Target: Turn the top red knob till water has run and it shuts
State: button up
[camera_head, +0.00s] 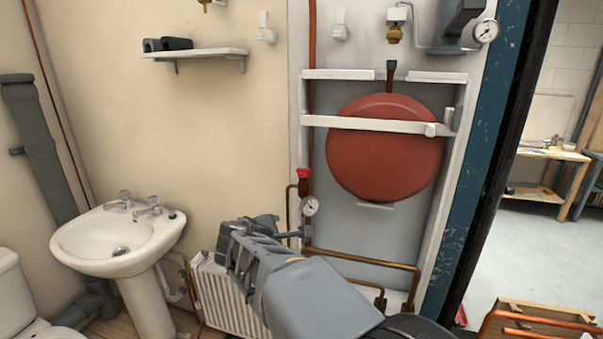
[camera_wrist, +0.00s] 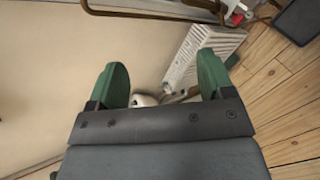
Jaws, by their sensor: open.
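The top red knob (camera_head: 303,174) sits on a vertical pipe left of the red round tank, just above a round gauge (camera_head: 309,206). My gripper (camera_head: 250,228) is in front of the wall, below and left of the knob and apart from it. In the wrist view my gripper (camera_wrist: 163,75) shows two green fingers spread wide with nothing between them. A red part (camera_wrist: 237,18) shows at the upper right of that view; I cannot tell whether it is the same knob.
A white radiator (camera_head: 222,297) stands low behind my arm. A white sink (camera_head: 117,240) is at left, under a shelf (camera_head: 195,54). The red tank (camera_head: 384,150) hangs behind a white crossbar. A brass pipe (camera_head: 362,260) runs below it. The wall left of the knob is bare.

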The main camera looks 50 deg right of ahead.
aim_at(303, 170)
jog(key=w+d+r+n+t+h, duration=0.1)
jog(key=w+d+r+n, duration=0.1)
jog(key=w+d+n, duration=0.2)
jog(key=w+d+r+n+t+h+p, duration=0.1)
jog(key=w+d+r+n+h, duration=0.1)
jog(key=d, duration=0.9)
jog(key=w+d+r+n+t+h, duration=0.1)
jog(key=w+d+r+n+h, duration=0.1)
jog(key=w+d+n, duration=0.4)
jog(key=shift+w+d+r+p, duration=0.25)
jog(key=shift+d+r+p, duration=0.05)
jog(key=shift+d+r, duration=0.5)
jog(key=c, duration=0.9)
jog(key=shift+t+b, duration=0.3)
